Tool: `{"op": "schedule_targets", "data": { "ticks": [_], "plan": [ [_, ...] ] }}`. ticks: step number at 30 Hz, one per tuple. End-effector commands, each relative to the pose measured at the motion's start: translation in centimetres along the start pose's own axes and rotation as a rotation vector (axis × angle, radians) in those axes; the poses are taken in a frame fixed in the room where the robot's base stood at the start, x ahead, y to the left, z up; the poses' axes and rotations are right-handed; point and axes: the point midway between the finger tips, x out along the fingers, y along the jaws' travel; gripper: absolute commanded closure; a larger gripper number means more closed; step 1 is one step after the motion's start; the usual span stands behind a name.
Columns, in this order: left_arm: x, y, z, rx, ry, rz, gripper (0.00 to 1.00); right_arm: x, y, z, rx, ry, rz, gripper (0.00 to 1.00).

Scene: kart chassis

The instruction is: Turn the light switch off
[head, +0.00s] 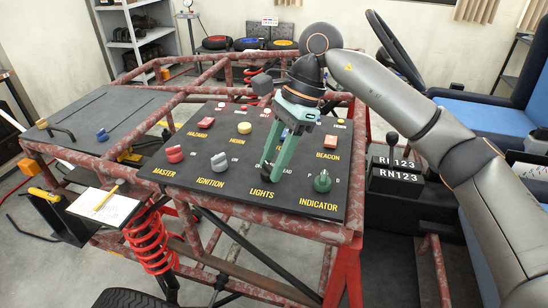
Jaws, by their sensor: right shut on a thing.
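The black control panel (225,197) lies tilted on the kart frame, with yellow labels under its controls. The LIGHTS label (261,194) is at the front edge, between IGNITION and INDICATOR. My right gripper (270,168), with green fingers, reaches down just above this label. Its fingertips are closed on the light switch, which they hide almost wholly, so its setting cannot be told. My left gripper is not in view.
The grey ignition knob (219,161) is left of my fingers and the green indicator knob (322,181) is right. The red master knob (174,154), yellow horn button (244,128) and orange beacon switch (331,142) are also close by. A steering wheel (395,50) stands behind my right arm.

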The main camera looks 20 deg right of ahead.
Motion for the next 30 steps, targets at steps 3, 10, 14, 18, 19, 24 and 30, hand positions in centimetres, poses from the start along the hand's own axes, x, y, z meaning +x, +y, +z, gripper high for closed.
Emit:
{"op": "schedule_targets", "data": {
  "ticks": [3,10,14,18,19,24,30],
  "plan": [
    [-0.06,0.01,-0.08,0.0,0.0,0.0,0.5,-0.11,-0.07,0.02,-0.017,0.001,0.005,1.0],
    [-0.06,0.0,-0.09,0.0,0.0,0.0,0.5,-0.09,-0.08,0.01,-0.026,0.001,0.008,1.0],
    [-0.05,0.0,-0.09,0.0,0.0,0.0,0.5,-0.09,-0.08,0.01,-0.026,0.001,0.008,1.0],
    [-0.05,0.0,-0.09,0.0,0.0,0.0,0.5,-0.09,-0.07,0.0,-0.025,0.001,0.008,0.56],
    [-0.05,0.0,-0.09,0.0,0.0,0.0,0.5,-0.09,-0.07,0.0,-0.025,0.001,0.008,0.53],
    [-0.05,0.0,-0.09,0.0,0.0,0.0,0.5,-0.05,-0.06,-0.01,-0.025,0.001,0.008,0.34],
    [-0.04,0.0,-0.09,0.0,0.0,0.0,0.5,-0.02,-0.05,-0.02,-0.024,0.001,0.009,0.32]
  ]
}}
